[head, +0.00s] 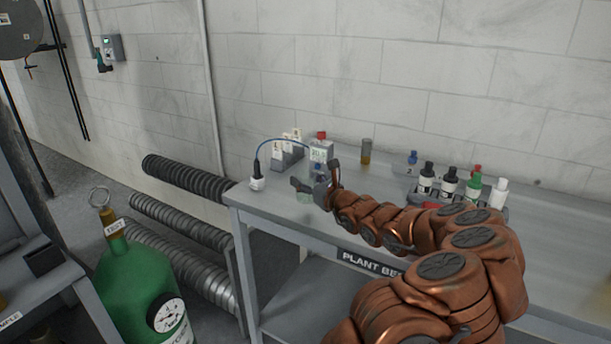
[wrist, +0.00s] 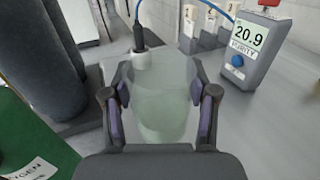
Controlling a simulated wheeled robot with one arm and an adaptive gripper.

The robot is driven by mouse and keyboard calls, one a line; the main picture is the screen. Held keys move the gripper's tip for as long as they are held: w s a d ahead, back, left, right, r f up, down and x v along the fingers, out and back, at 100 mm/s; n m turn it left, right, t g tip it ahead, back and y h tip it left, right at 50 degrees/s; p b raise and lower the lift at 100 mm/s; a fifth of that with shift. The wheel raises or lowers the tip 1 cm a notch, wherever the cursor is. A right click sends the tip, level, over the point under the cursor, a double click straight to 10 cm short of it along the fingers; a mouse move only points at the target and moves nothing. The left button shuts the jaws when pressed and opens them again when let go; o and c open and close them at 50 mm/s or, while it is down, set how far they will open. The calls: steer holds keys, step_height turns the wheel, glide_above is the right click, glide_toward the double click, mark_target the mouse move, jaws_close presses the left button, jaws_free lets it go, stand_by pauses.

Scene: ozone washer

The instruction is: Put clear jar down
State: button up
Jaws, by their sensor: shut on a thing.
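The clear jar (wrist: 163,112) is between the two fingers of my gripper (wrist: 161,92) in the wrist view. It is see-through, with a pale greenish tint. In the head view my gripper (head: 310,189) is over the left end of the grey bench (head: 290,222), and the jar shows as a small pale green patch (head: 304,198) at the fingers. My gripper is shut on the jar. I cannot tell whether the jar's base touches the bench top.
A purity meter (wrist: 253,45) reading 20.9 stands close to the right, its blue cable running to a probe in a small white-based holder (head: 257,183). Bottles (head: 448,182) stand farther right. A green gas cylinder (head: 140,285) is left of the bench.

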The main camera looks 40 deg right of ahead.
steer(key=shift+w+d+p, duration=0.45)
steer(key=shift+w+d, duration=0.2)
steer(key=shift+d, duration=0.15)
steer(key=shift+d+p, duration=0.35)
steer(key=shift+w+a+f+b, duration=0.1)
steer(key=shift+f+b, duration=0.95)
steer(key=shift+f, duration=0.75)
steer(key=shift+f, duration=0.2)
steer(key=o, duration=1.4)
steer(key=shift+c, duration=0.2)
steer(key=shift+r, duration=0.2)
steer(key=shift+s+a+b, duration=0.2)
steer(key=shift+s+b, duration=0.1)
steer(key=shift+s, duration=1.7)
steer(key=shift+s+a+b, duration=0.15)
steer(key=shift+s+b, duration=0.15)
steer(key=shift+s, duration=1.65)
steer(key=shift+s+a+b, duration=0.2)
steer(key=shift+s+b, duration=0.1)
steer(key=shift+s, duration=1.7)
